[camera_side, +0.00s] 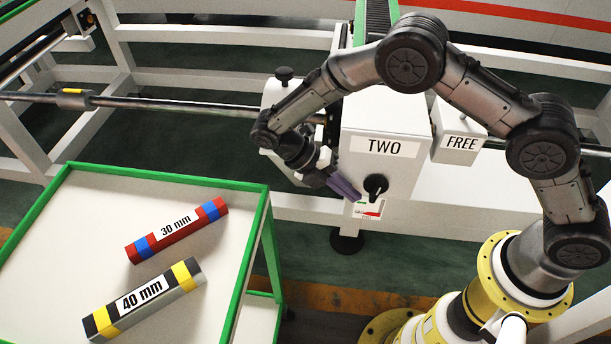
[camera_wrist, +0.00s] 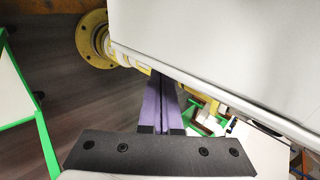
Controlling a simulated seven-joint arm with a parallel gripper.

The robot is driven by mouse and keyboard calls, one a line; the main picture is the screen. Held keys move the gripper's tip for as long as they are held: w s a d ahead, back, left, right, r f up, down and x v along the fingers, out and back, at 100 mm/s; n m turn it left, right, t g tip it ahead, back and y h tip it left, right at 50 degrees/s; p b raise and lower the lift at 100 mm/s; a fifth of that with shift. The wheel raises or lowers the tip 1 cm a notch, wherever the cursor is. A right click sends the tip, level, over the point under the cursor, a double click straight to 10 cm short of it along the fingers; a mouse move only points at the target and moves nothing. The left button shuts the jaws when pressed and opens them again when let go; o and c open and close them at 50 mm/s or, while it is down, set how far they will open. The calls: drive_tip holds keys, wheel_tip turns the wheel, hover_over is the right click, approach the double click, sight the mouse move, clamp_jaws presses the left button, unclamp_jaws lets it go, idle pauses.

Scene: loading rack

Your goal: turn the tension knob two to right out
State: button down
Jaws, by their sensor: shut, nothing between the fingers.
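The tension knob two (camera_side: 376,186) is a black knob on the front of the white box labelled TWO (camera_side: 400,150). A small label with a red mark sits just below the knob. My gripper (camera_side: 355,195) is at the left of the knob in the side view, with its purple fingers pointing down and right. The fingers look apart from the knob. In the wrist view my gripper (camera_wrist: 162,84) is shut and empty, its two fingers together. A large pale panel (camera_wrist: 240,50) lies close to the fingertips there. I cannot make out the knob in the wrist view.
A smaller white box labelled FREE (camera_side: 458,140) stands right of the TWO box. A green-edged table (camera_side: 70,225) at the left holds a red-and-blue 30 mm bar (camera_side: 177,230) and a grey-and-yellow 40 mm bar (camera_side: 143,299). A dark horizontal rod (camera_side: 180,105) runs behind.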

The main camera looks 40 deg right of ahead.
drive_tip(key=w+a+r, duration=0.2)
drive_tip(key=w+a, duration=0.7)
drive_tip(key=d+r+m+t+y, duration=0.1)
drive_tip(key=d+r, duration=0.3)
drive_tip(key=r, duration=0.5)
drive_tip(key=d+r+m+t+y, duration=0.15)
drive_tip(key=d+r, duration=0.35)
drive_tip(key=r, duration=0.5)
drive_tip(key=s+d+r+m+t+y, duration=0.3)
drive_tip(key=s+d+r+m+t, duration=0.2)
drive_tip(key=s+d+r+m, duration=0.65)
drive_tip(key=s+d+f+m+t, duration=0.1)
drive_tip(key=s+f+m+t, duration=0.1)
drive_tip(key=s+f+m, duration=0.2)
drive_tip(key=s+f+m+t+y, duration=0.1)
drive_tip(key=s+f+m+t, duration=0.1)
drive_tip(key=s+f+m, duration=0.3)
drive_tip(key=shift+s+d+f+m+t, duration=0.3)
drive_tip(key=shift+s+m, duration=1.7)
drive_tip(key=shift+s, duration=1.15)
